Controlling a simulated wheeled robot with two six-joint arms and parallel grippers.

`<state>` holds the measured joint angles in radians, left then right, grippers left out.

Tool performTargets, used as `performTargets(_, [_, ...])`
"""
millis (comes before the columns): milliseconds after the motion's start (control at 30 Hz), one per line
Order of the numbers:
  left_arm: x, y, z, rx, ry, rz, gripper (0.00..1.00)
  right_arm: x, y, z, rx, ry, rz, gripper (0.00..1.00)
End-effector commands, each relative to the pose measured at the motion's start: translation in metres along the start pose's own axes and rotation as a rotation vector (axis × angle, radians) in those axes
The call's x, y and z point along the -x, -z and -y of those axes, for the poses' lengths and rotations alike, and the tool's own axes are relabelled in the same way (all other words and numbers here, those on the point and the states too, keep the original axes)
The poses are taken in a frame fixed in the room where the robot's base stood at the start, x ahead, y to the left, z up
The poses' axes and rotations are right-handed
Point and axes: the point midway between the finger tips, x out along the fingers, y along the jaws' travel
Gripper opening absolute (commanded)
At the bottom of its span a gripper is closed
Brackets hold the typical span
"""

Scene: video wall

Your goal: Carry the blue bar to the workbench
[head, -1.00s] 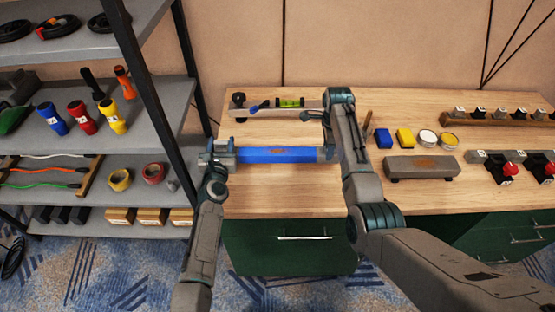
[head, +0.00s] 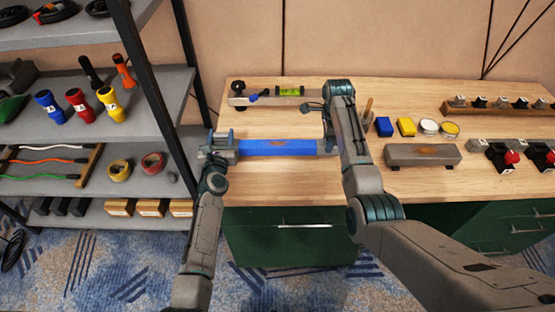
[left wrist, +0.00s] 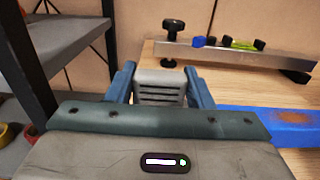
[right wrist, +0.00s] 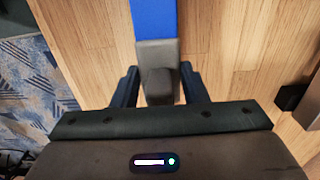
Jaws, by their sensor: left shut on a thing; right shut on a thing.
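The blue bar (head: 278,148) has grey ends and a brown mark in its middle. It lies level, left to right, over the left part of the wooden workbench (head: 290,187). My left gripper (head: 222,147) is shut on its left grey end, which shows between the fingers in the left wrist view (left wrist: 160,88). My right gripper (head: 327,142) is shut on its right grey end, seen between the fingers in the right wrist view (right wrist: 158,85). I cannot tell whether the bar touches the bench top.
A grey rail with a green level (head: 290,91) lies behind the bar. A grey block (head: 423,154), blue and yellow pieces and round tins are to the right. A shelf rack (head: 150,75) stands close on the left. Bare bench top lies in front of the bar.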

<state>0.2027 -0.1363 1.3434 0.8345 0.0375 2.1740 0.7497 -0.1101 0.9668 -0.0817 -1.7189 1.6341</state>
Motion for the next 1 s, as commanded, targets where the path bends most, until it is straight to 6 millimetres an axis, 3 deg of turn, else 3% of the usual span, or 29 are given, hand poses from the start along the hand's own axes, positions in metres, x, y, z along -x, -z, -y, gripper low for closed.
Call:
performTargets(467, [-0.001,0.026,0.0,0.001,-0.001,0.003,0.0,-0.027,-0.001,0.0,0.001,0.001,0.001,0.0])
performTargets(500, [0.0,0.028,0.0,0.001,0.0,0.001,0.49,-0.028,-0.001,0.0,0.001,-0.001,0.001,0.42])
performTargets(600, [0.0,0.025,0.0,0.001,0.0,0.0,0.69,-0.026,-0.001,0.0,0.001,-0.001,0.001,0.61])
performTargets(1000, [0.004,0.026,0.0,0.0,0.0,-0.001,0.69,-0.026,0.0,0.0,0.0,0.0,0.0,0.61])
